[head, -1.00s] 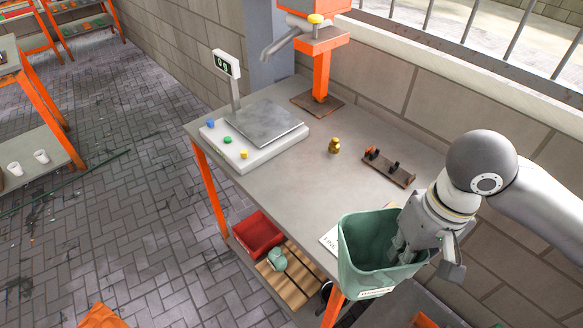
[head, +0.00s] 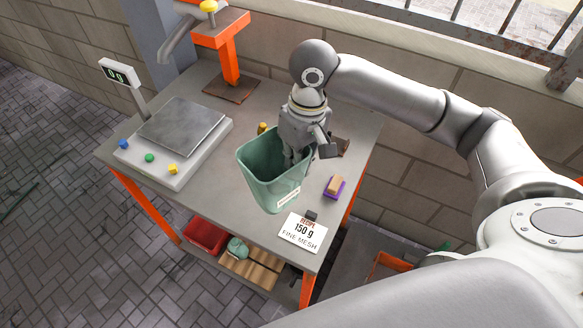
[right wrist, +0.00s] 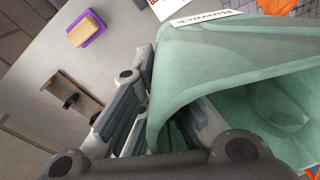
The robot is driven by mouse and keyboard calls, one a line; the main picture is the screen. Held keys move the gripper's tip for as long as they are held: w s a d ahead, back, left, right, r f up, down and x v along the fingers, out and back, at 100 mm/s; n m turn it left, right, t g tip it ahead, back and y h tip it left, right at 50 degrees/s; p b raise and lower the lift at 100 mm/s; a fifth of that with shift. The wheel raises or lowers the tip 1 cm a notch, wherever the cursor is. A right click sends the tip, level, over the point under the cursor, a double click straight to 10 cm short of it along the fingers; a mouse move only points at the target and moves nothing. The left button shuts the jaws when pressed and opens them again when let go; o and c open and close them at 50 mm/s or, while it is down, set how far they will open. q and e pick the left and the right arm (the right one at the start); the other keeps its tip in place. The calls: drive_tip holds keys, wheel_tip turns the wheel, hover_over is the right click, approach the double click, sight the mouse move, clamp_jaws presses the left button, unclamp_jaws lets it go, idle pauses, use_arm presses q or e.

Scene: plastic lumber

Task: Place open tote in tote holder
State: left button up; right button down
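My right gripper (head: 291,158) is shut on the rim wall of a green open tote (head: 262,186). The tote hangs upright, slightly tilted, above the front part of the grey table, with its opening up and a white label on its front. In the right wrist view the gripper (right wrist: 152,108) has one finger outside and one inside the tote (right wrist: 225,55). I cannot tell for sure which thing is the tote holder. My left gripper is not in view.
A scale (head: 178,150) reading 0 g, with coloured buttons, stands on the left. A brass weight (head: 262,128) is behind the tote. A brown pegged rack (right wrist: 72,93), a sponge on a purple tray (head: 334,187) and a recipe card (head: 302,232) are to the right.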

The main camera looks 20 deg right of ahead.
drive_tip(key=w+f, duration=0.1)
drive_tip(key=f, duration=0.1)
drive_tip(key=w+f+p, duration=0.1)
drive_tip(key=f, duration=0.2)
drive_tip(key=w+f, duration=0.1)
drive_tip(key=f, duration=0.2)
drive_tip(key=shift+w+d, duration=0.4)
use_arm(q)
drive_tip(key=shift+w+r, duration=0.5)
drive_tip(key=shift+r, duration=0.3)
use_arm(e)
drive_tip(key=c, duration=2.2)
unclamp_jaws()
drive_tip(key=shift+f, duration=0.15)
drive_tip(key=o, duration=0.6)
drive_tip(key=shift+c, duration=0.2)
